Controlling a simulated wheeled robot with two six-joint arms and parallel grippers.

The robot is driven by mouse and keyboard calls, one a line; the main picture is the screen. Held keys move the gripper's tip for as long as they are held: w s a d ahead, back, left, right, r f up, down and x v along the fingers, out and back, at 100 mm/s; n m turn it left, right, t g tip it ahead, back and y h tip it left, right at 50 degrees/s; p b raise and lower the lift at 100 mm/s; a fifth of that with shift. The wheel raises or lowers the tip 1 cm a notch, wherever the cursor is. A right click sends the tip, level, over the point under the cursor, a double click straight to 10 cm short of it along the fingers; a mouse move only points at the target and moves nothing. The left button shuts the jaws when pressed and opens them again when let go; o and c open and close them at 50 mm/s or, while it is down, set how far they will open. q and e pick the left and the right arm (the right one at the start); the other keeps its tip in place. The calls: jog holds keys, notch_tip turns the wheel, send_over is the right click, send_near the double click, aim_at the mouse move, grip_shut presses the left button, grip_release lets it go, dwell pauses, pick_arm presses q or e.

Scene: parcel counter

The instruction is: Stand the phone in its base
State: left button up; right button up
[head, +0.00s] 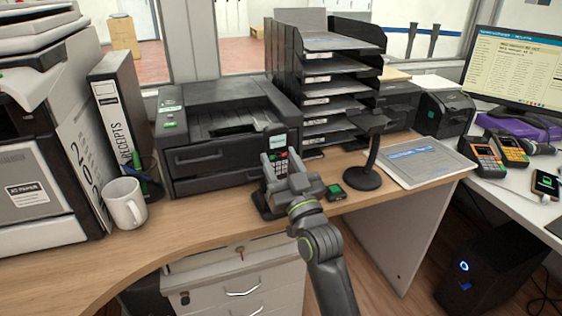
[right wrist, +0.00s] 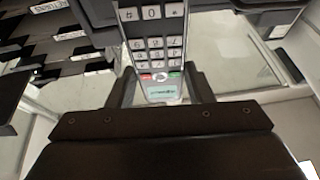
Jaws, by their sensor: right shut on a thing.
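The phone (head: 276,143) is a dark handset with a small light screen and a keypad, held upright in front of the printer. In the right wrist view the phone (right wrist: 155,45) shows its grey keys and lit screen between the two fingers. My right gripper (head: 281,166) is shut on the phone. The dark phone base (head: 264,208) shows at the counter, below and partly behind my gripper. The phone's lower end is hidden by my gripper, so I cannot tell whether it touches the base. My left gripper is in neither view.
A black printer (head: 215,140) and a letter-tray stack (head: 330,85) stand behind. A small dark device (head: 336,192) and a round-footed black stand (head: 362,178) are close on the right. A white mug (head: 125,203) is at left; the counter between is clear.

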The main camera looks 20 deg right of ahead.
aim_at(278, 173)
dwell(0.5)
jog(key=shift+f, duration=0.2)
jog(key=shift+f+b, duration=0.7)
jog(key=shift+b, duration=0.05)
jog(key=shift+f, duration=0.15)
dwell(0.6)
jog(key=shift+f+b, duration=0.45)
jog(key=shift+b, duration=0.05)
jog(key=shift+f, duration=0.25)
jog(key=shift+f+b, duration=0.4)
jog(key=shift+b, duration=0.2)
jog(key=o, duration=1.2)
jog(key=shift+c, duration=0.2)
